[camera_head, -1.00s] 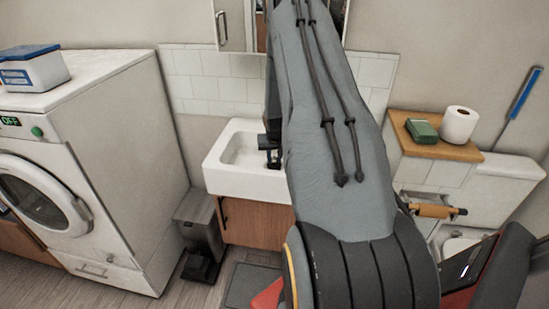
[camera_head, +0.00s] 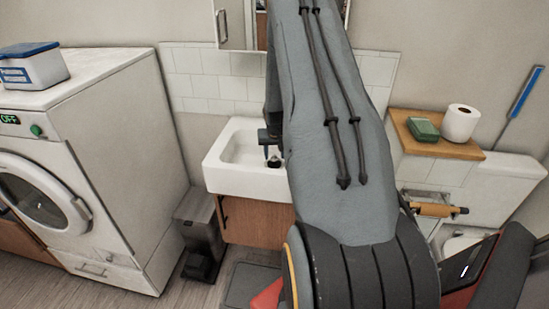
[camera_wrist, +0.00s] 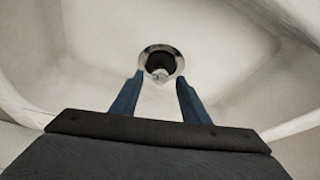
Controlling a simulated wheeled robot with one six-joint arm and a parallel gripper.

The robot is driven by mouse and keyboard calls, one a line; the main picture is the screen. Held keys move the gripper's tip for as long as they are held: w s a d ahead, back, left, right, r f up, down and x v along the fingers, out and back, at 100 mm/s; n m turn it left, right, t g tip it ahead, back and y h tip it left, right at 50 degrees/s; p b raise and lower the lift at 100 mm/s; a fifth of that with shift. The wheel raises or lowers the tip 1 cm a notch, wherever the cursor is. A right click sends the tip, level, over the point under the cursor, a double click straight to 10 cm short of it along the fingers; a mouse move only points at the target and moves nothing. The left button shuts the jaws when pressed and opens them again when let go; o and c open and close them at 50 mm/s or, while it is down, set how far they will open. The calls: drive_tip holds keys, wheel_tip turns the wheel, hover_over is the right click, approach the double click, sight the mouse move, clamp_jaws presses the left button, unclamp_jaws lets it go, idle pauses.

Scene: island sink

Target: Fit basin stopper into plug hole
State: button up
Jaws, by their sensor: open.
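The white basin (camera_head: 225,170) is under the wall tiles. The dark stopper (camera_head: 275,163) stands in it, below my gripper (camera_head: 269,148), partly hidden by my arm. In the wrist view, the dark stopper (camera_wrist: 160,60) appears within the bright metal ring of the plug hole (camera_wrist: 147,54), with a small pale part at its near side. I cannot tell how deep it sits. My gripper also shows in the wrist view (camera_wrist: 160,84), its two blue fingers apart and empty, with the stopper beyond their tips.
A washing machine (camera_head: 110,150) stands at the left and a grey pedal bin (camera_head: 197,235) beside the basin cabinet (camera_head: 255,222). A wooden shelf (camera_head: 455,150) with a green box and paper roll is at the right. A mirror cabinet (camera_head: 236,25) hangs above the basin.

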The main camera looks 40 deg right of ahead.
drive_tip(key=b+v, duration=0.2)
drive_tip(key=v, duration=0.8)
drive_tip(key=a+r, duration=0.1)
drive_tip(key=a, duration=0.3)
drive_tip(key=s+a+r+n, duration=0.1)
drive_tip(key=a, duration=0.3)
drive_tip(key=s+a+r+n+y, duration=0.1)
drive_tip(key=a, duration=0.3)
drive_tip(key=shift+a+r, duration=0.15)
drive_tip(key=shift+a, duration=0.1)
drive_tip(key=s+a+r+n+g, duration=0.1)
drive_tip(key=s+a+r+n, duration=0.1)
drive_tip(key=s+a, duration=0.7)
drive_tip(key=s+a+r+n+g+y, duration=0.1)
drive_tip(key=s+a+r+n, duration=0.1)
drive_tip(key=s+a, duration=0.8)
drive_tip(key=a+n, duration=0.1)
drive_tip(key=a, duration=0.2)
drive_tip(key=shift+a+g+y, duration=0.3)
drive_tip(key=shift+a, duration=0.05)
drive_tip(key=shift+d, duration=0.1)
